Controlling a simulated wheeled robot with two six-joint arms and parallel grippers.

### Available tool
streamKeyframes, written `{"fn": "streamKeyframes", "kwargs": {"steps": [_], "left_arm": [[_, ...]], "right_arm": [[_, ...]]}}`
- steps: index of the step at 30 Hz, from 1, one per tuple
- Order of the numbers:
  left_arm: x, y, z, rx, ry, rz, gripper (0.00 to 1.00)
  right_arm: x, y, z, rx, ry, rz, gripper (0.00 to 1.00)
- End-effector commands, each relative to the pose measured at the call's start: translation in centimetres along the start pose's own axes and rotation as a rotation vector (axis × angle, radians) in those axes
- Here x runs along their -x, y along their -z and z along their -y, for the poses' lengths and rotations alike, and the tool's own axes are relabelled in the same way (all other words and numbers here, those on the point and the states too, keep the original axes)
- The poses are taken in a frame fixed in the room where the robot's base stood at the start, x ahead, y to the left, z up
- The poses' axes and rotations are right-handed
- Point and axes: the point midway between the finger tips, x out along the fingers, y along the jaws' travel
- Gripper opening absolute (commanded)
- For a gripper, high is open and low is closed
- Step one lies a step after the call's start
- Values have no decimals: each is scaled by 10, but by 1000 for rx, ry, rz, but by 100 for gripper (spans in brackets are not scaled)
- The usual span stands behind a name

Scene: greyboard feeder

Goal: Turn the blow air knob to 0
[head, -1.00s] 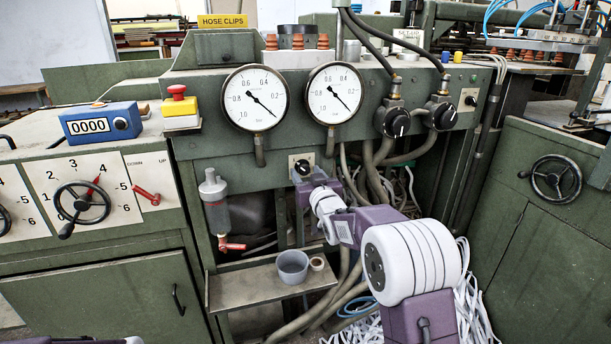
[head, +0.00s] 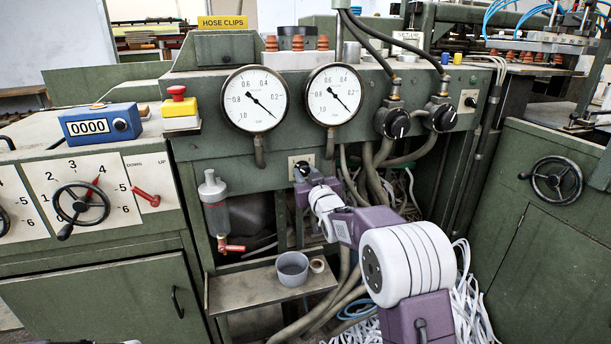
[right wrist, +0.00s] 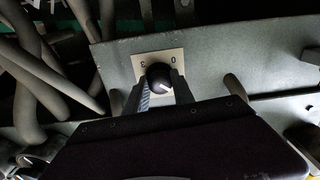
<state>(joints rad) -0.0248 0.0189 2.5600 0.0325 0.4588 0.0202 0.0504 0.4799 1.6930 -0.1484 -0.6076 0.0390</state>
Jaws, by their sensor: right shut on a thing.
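The blow air knob is a small round black knob (right wrist: 159,76) with a white pointer mark, on a pale plate (right wrist: 174,62) marked 3 at the left and 0 at the right in the right wrist view. The pointer mark is on the knob's lower right there. In the head view the knob (head: 300,170) sits on the green panel below the gauges, partly hidden by my gripper. My right gripper (right wrist: 160,84) is shut on the knob, one finger on each side; it also shows in the head view (head: 310,180). My left gripper is out of view.
Two pressure gauges (head: 255,98) (head: 334,94) are above the knob. Two larger black knobs (head: 397,124) (head: 444,117) with hoses are to the right. A filter bowl (head: 214,200) hangs at the left. A shelf (head: 240,291) with a grey cup (head: 292,268) is below.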

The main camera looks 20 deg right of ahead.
Motion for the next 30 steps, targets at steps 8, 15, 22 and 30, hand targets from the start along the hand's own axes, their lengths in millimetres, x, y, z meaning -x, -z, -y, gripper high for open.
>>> {"fn": "streamKeyframes", "kwargs": {"steps": [8, 15, 22, 30], "left_arm": [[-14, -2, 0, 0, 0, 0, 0], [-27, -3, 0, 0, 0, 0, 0], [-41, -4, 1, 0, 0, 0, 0], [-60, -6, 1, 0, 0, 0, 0]], "right_arm": [[0, -3, 0, 220, 1, -1, 0], [0, -4, 0, 448, 0, 0, 0], [0, -4, 0, 669, 1, 1, 0], [0, -4, 0, 924, 0, 1, 0]]}}
